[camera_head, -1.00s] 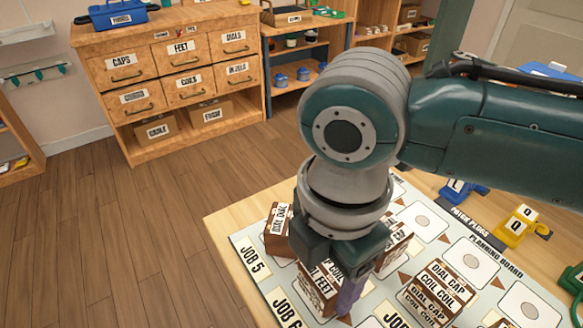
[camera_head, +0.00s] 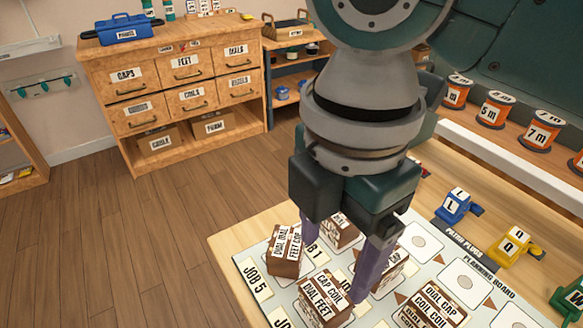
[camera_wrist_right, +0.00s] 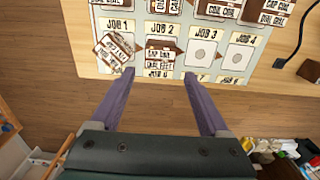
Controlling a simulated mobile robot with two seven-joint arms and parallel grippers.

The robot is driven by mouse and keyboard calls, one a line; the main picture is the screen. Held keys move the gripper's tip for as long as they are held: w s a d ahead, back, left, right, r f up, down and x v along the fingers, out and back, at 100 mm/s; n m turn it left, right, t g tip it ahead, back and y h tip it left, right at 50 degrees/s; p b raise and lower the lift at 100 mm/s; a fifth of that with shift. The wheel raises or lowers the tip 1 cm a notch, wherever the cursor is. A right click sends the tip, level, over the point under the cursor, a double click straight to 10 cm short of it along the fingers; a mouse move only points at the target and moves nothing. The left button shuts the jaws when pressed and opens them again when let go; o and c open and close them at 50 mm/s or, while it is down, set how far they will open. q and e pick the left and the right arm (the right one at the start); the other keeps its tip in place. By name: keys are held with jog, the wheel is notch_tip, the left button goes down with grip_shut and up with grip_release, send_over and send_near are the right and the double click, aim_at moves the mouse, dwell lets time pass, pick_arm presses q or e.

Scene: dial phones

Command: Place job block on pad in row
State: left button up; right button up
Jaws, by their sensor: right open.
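The planning board (camera_head: 478,258) carries several brown job blocks with white word labels. A block marked CAP COIL, DIAL FEET (camera_head: 325,298) stands at the front, below my right gripper (camera_head: 334,270). A block marked DIAL MAL (camera_head: 286,250) sits left of the gripper, turned askew. Another block (camera_head: 340,230) shows behind the fingers. My right gripper is open and empty; it also shows in the right wrist view (camera_wrist_right: 160,73). There, an askew block (camera_wrist_right: 115,48) covers the JOB 1 pad, and a block (camera_wrist_right: 162,55) is on JOB 2. My left gripper is not in view.
The JOB 3 pad (camera_wrist_right: 203,55) and JOB 4 pad (camera_wrist_right: 240,54) are bare. A block marked DIAL CAP (camera_head: 434,304) stands right on the board. Blue plug (camera_head: 453,205), yellow plug (camera_head: 510,246) and orange spools (camera_head: 496,108) line the right side.

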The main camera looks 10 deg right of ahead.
jog(key=s+a+m+t+y, duration=0.1)
jog(key=s+a+m+y, duration=0.3)
jog(key=m, duration=0.3)
jog(key=s+d+f+m+t+h, duration=0.1)
jog(key=s+d+m+h, duration=0.1)
jog(key=s+d+m, duration=0.2)
jog(key=s+d+f+m+t+h, duration=0.1)
jog(key=s+d+m, duration=0.3)
jog(key=d+m, duration=0.5)
jog(key=shift+s+d+t+h, duration=0.2)
jog(key=shift+t+h, duration=0.1)
jog(key=shift+h, duration=0.1)
